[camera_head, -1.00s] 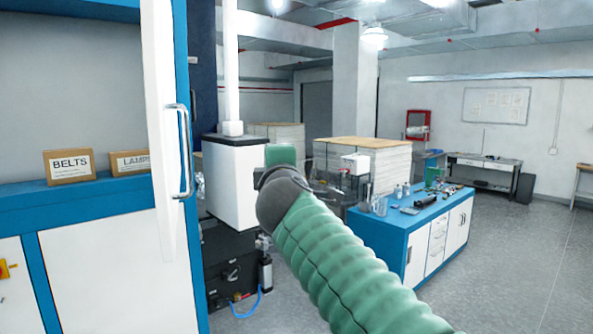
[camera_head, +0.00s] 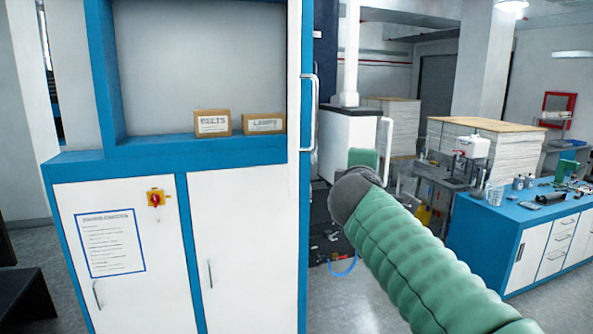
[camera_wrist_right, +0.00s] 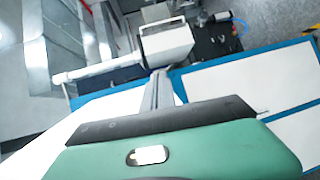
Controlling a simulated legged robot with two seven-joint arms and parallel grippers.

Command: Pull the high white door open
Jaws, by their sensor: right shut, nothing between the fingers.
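The high white door (camera_head: 294,70) stands open, nearly edge-on, at the right side of the cabinet's upper compartment in the head view. Its long metal handle (camera_head: 304,115) is on the side facing right. My right gripper (camera_head: 363,158) is right of the handle and apart from it in the picture; my own wrist hides its fingers there. In the right wrist view the gripper (camera_wrist_right: 160,88) is shut and empty. My left gripper is out of view.
The open compartment holds a BELTS box (camera_head: 213,122) and a LAMPS box (camera_head: 264,123). Lower white doors (camera_head: 240,240) are closed, beside a red-yellow switch (camera_head: 155,198). A blue-topped bench (camera_head: 500,212) stands at the right. Grey floor (camera_head: 345,305) shows between.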

